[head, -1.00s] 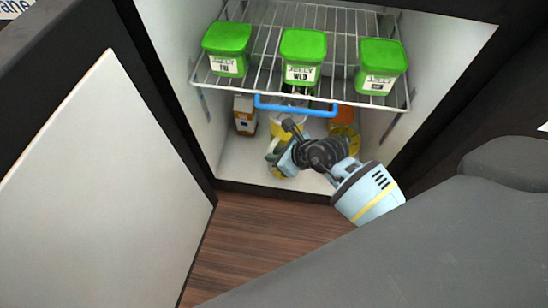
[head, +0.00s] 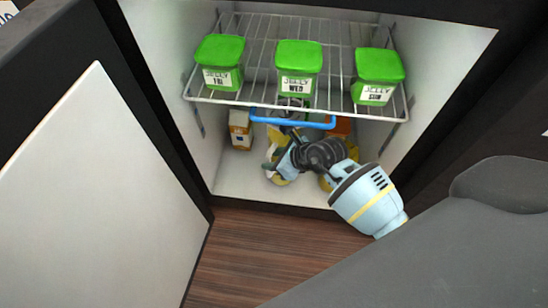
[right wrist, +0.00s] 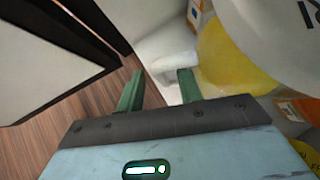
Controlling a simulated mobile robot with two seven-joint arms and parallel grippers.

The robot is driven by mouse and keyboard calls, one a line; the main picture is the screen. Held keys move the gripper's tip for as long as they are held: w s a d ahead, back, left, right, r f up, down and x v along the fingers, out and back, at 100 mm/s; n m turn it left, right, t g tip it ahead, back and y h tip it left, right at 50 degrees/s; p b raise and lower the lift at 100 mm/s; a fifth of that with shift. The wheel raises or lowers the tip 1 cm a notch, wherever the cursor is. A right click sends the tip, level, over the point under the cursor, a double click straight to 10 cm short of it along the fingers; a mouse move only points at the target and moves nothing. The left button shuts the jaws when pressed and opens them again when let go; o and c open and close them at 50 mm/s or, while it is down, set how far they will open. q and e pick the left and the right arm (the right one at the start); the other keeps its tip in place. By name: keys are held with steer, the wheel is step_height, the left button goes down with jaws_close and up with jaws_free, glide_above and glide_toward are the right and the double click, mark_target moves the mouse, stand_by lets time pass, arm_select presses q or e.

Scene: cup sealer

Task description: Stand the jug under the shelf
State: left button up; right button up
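A large rounded white and yellow container, which looks like the jug (right wrist: 235,55), fills the upper right of the right wrist view. In the head view this gripper (head: 270,167) is low inside the fridge, partly hidden. My left gripper is out of view.
Three green-lidded jelly tubs (head: 298,60) stand on the shelf, with a blue handle (head: 292,120) at its front. A carton (head: 240,130) stands at the back left below. Orange and yellow items are behind my arm. The open white door (head: 85,190) is at left.

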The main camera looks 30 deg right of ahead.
steer(key=s+d+p, duration=0.3)
steer(key=s+d, duration=0.4)
steer(key=s, duration=0.4)
steer(key=shift+r+p, duration=0.4)
steer(key=shift+a, duration=0.1)
